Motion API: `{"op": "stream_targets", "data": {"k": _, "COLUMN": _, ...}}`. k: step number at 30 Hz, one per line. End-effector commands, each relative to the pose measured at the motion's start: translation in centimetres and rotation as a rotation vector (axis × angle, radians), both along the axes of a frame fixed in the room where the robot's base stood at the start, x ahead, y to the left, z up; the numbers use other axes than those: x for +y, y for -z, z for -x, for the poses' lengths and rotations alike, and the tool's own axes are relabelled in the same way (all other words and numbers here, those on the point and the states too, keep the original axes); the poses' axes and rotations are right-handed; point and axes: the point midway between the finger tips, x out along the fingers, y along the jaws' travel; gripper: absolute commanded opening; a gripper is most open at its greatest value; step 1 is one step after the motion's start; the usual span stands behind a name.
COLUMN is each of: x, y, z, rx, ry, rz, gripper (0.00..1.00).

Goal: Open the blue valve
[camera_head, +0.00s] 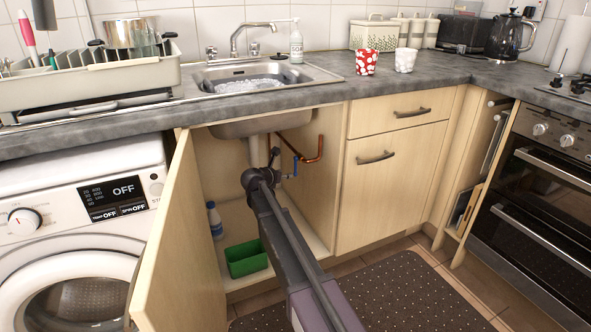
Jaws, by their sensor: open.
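The blue valve (295,165) is a small blue handle on the copper pipework under the sink, inside the open cupboard. It looks roughly upright. My arm reaches into the cupboard from the lower right, and my gripper (275,158) is just left of the valve, close to the sink's waste pipe. The jaws are open and small in this view. I cannot tell whether they touch the valve, and part of the pipework is hidden behind my arm.
The cupboard door (182,245) stands open on the left. A green tub (246,259) and a blue-capped bottle (215,220) stand on the cupboard floor. The copper pipe (315,150) bends along the right wall. The sink (300,76) holds soapy water above.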

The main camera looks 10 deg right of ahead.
Motion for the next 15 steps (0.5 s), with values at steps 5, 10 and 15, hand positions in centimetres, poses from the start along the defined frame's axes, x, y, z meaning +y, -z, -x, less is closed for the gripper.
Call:
{"op": "stream_targets", "data": {"k": 5, "x": -1.9, "y": 0.0, "z": -2.4, "rx": 0.000, "ry": 0.001, "rz": 0.000, "gripper": 0.51}}
{"op": "stream_targets", "data": {"k": 10, "x": -3.5, "y": 0.9, "z": -4.2, "rx": 0.000, "ry": 0.001, "rz": 0.000, "gripper": 0.51}}
{"op": "stream_targets", "data": {"k": 15, "x": -4.7, "y": 1.6, "z": -5.5, "rx": 0.001, "ry": 0.000, "rz": 0.001, "gripper": 0.51}}
